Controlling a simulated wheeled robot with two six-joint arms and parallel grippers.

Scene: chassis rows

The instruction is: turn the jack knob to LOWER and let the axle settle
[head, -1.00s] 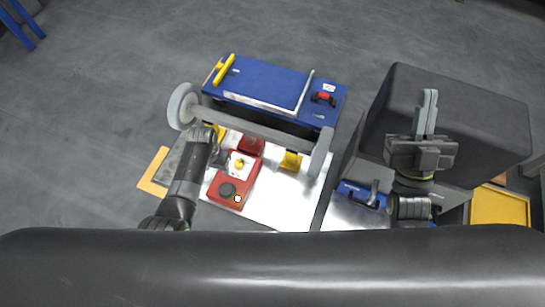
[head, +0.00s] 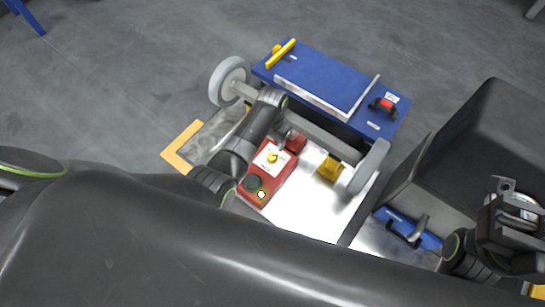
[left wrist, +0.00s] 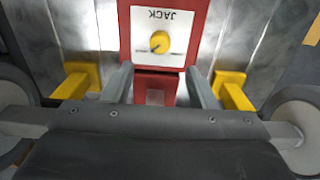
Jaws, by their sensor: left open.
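The red jack box (head: 285,178) stands on a bright metal plate, with a yellow knob (head: 272,157) on its white panel. In the left wrist view the knob (left wrist: 160,42) sits below an upside-down JACK label; its end marks are too small to read. My left gripper (left wrist: 158,72) is open and empty, its fingers either side of the box's lower red part, short of the knob. In the head view my left arm partly hides it. The grey axle (head: 322,138) has a wheel at each end; whether it touches the yellow supports (head: 330,168) I cannot tell. My right gripper (head: 512,205) is far right.
A blue bench (head: 325,75) with a yellow handle and a red-and-black part stands behind the axle. A dark box (head: 470,140) and a blue handled item (head: 408,228) are at the right. Open grey floor lies at the back left.

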